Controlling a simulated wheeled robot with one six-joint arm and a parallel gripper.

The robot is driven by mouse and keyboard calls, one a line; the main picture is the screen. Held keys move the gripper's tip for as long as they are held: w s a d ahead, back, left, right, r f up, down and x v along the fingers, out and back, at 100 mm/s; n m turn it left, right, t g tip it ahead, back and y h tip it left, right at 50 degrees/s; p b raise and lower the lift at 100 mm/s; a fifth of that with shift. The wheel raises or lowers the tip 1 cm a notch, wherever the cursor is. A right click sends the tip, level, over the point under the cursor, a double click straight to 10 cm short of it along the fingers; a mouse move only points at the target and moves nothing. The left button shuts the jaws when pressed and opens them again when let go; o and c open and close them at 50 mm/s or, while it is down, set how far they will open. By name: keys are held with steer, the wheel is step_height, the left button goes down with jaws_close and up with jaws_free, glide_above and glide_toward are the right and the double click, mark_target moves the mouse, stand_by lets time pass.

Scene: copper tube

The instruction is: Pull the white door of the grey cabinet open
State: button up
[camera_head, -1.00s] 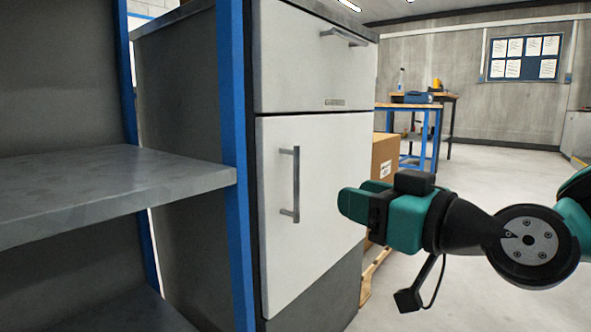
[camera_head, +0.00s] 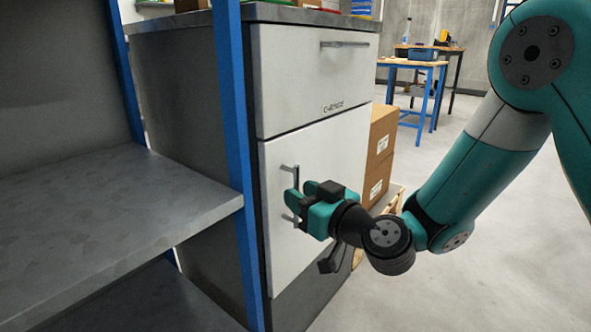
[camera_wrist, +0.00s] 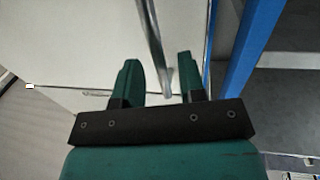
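The white door (camera_head: 318,160) of the grey cabinet (camera_head: 190,130) is shut, below a white drawer front. Its vertical metal bar handle (camera_head: 296,176) is near the door's left edge. My gripper (camera_head: 298,203) is at the handle's lower part, with its fingers partly covering it. In the wrist view, my gripper (camera_wrist: 160,80) has its two teal fingers apart. The handle (camera_wrist: 155,45) runs between them, closer to the right finger, and a gap shows on both sides. I cannot tell whether a finger touches it.
A shelf unit with blue posts (camera_head: 236,150) and a grey shelf (camera_head: 110,215) stands at the left, close beside the door's left edge. Cardboard boxes (camera_head: 378,160) on a pallet stand behind the cabinet's right. Floor (camera_head: 480,270) at the right is clear.

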steer(key=shift+p+x, duration=0.75)
steer(key=shift+x, duration=0.3)
jaws_close()
steer(key=shift+s, duration=0.15)
